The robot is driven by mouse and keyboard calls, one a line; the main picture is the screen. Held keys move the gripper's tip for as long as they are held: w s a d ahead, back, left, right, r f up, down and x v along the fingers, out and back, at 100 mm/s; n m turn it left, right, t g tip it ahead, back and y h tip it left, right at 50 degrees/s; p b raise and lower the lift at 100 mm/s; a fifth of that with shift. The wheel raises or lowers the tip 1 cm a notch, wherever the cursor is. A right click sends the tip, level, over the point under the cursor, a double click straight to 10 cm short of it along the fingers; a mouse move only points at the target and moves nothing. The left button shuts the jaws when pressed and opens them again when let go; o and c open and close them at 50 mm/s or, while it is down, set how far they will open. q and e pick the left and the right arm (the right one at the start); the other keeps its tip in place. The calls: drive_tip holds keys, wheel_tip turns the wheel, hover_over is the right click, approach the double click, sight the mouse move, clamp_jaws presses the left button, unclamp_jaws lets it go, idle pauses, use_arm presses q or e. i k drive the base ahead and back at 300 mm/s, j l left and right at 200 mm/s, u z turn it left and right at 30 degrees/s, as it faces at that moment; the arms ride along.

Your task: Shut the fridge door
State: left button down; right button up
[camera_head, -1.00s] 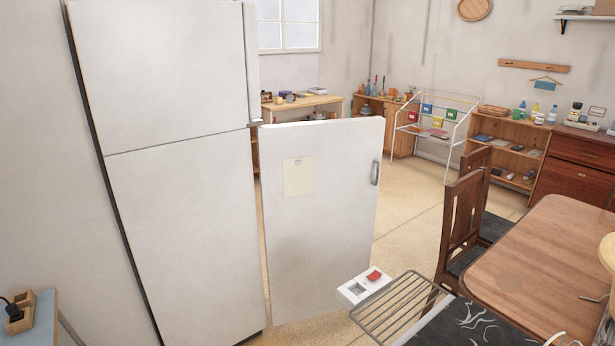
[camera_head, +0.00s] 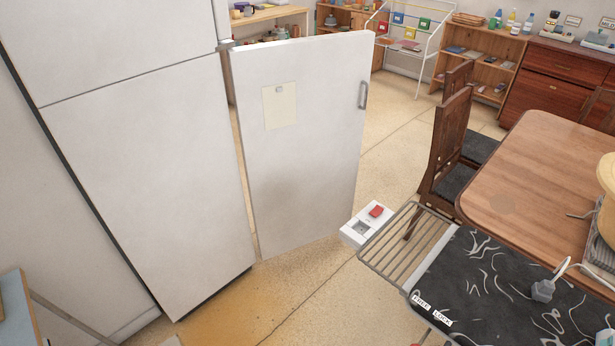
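The tall white fridge (camera_head: 150,150) stands at the left, with a horizontal seam across it. The fridge door (camera_head: 305,170) is a white panel standing open, swung out to the right of the fridge body. A pale paper sheet (camera_head: 280,107) is on its face, and a grey handle (camera_head: 363,95) is near its right, free edge. The door's lower edge is just above the floor. Neither of my grippers is in view, and nothing is seen touching the door.
A white box with a red switch (camera_head: 368,224) and a wire rack (camera_head: 405,250) are right of the door, beside a dark patterned surface (camera_head: 490,285). Dark wooden chairs (camera_head: 448,150) and a wooden table (camera_head: 540,170) stand further right. Open floor (camera_head: 300,295) lies before the door.

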sight(301, 104)
drive_tip(key=i+j, duration=0.25)
drive_tip(key=i, duration=0.2)
drive_tip(key=i+j+u, duration=0.1)
drive_tip(key=i, duration=0.35)
drive_tip(key=i+j, duration=0.3)
drive_tip(key=i, duration=0.15)
drive_tip(key=i+j, duration=0.2)
drive_tip(key=i, duration=0.25)
drive_tip(key=u, duration=0.05)
